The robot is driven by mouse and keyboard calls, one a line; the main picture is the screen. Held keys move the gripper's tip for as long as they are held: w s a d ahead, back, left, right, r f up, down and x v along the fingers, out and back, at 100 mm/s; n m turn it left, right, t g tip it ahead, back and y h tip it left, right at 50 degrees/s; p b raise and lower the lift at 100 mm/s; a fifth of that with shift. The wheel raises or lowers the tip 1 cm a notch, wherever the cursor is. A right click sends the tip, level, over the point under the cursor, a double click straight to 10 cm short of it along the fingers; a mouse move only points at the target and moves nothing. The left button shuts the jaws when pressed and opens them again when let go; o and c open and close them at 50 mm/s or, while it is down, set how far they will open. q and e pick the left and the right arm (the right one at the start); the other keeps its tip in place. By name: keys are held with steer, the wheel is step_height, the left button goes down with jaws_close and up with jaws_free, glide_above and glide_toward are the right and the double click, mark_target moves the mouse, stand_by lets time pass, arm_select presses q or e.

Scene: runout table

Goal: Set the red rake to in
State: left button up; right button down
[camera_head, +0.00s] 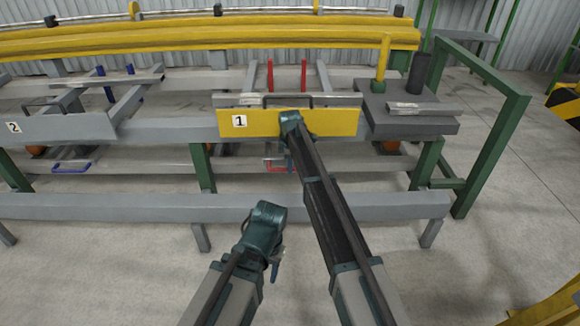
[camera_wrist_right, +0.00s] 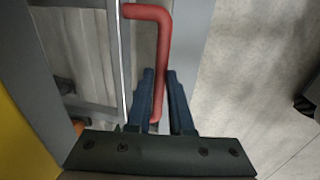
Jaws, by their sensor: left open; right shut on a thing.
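The red rake's handle (camera_head: 278,166) shows below the yellow panel marked 1 (camera_head: 300,123) in the head view. Two red uprights (camera_head: 303,75) stand behind that panel. In the right wrist view, the bent red handle (camera_wrist_right: 162,60) runs down between the two dark fingers of my right gripper (camera_wrist_right: 160,105), which is shut on it. In the head view my right arm reaches up to the yellow panel, and its fingers are mostly hidden. My left gripper (camera_head: 275,262) is low in front of the grey beam, away from the rake, open; its fingers are small and partly hidden.
A blue handle (camera_head: 72,167) hangs under the grey panel marked 2 (camera_head: 60,128) at left. A long grey beam (camera_head: 130,206) crosses in front. A grey block with a dark cylinder (camera_head: 418,74) is at right, beside a green frame (camera_head: 490,145).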

steer(key=shift+w, duration=0.3)
steer(key=c, duration=0.8)
jaws_free()
steer(key=shift+s+r, duration=0.1)
step_height(320, 180, up, 13)
steer(key=s+p, duration=0.2)
steer(key=p, duration=1.1)
steer(key=shift+s+r+p, duration=0.2)
steer(key=shift+s+p, duration=0.05)
steer(key=shift+p, duration=0.1)
